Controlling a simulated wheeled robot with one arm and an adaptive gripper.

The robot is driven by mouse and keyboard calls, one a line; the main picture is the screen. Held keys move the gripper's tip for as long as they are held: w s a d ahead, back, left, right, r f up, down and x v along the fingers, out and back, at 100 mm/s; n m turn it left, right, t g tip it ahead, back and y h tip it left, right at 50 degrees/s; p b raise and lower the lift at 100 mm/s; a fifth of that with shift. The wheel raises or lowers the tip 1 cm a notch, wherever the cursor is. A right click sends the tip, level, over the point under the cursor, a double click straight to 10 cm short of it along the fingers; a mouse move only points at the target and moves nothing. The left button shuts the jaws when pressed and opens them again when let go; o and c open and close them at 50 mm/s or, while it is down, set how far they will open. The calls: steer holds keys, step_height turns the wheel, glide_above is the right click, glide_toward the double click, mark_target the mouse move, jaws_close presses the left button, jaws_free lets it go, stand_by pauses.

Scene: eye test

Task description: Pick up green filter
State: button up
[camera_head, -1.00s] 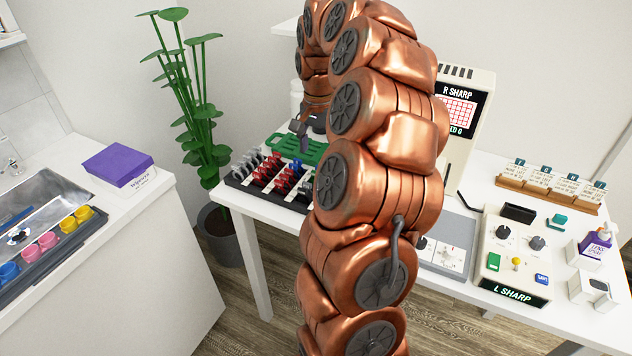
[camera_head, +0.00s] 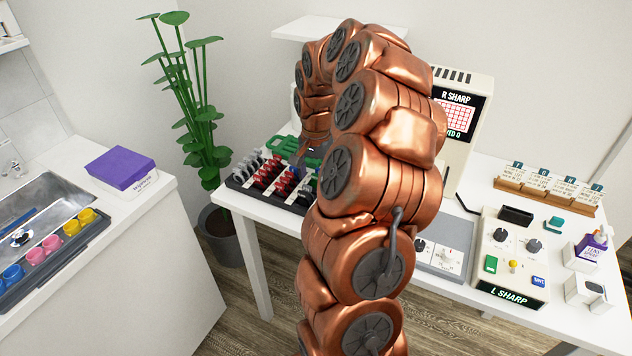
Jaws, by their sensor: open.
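A green piece (camera_head: 284,146) with openings in it lies at the back of the lens rack on the white table; I cannot tell for sure that it is the green filter. My gripper (camera_head: 311,151) is low over its right part, at the end of my copper arm. It is open, but its fingertips are small and partly hidden, so I cannot tell if they touch the green piece. A small teal block (camera_head: 556,224) sits by the control box on the right.
A black rack (camera_head: 240,182) holds rows of red, grey and black-handled lenses just in front of the green piece. The L SHARP control box (camera_head: 511,287), bottles and a wooden card stand (camera_head: 535,191) fill the table's right side. A plant (camera_head: 200,110) stands left of the table.

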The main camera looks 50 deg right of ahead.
steer(key=c, duration=0.8)
steer(key=shift+c, duration=0.2)
